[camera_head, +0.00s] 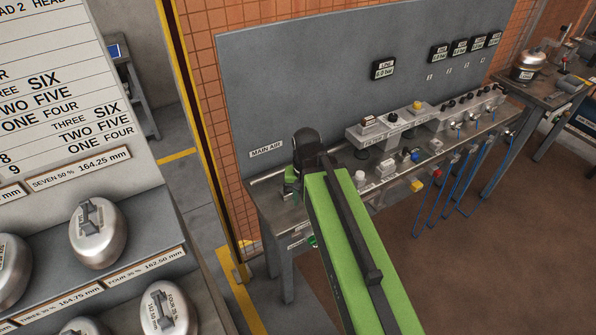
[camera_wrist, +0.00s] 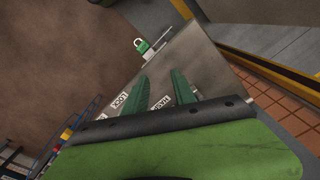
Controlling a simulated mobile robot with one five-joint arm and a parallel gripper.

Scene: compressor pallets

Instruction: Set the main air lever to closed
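The "MAIN AIR" sign (camera_head: 265,150) is on the grey back panel above the left end of the bench (camera_head: 262,198). In the head view a green part of my gripper (camera_head: 291,185) is over the bench's left end, below the sign. I cannot make out the main air lever in either view; my arm covers part of that area.
A row of regulators and valves (camera_head: 400,125) with blue hoses (camera_head: 435,200) runs along the bench to the right. Brown floor in front is clear.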

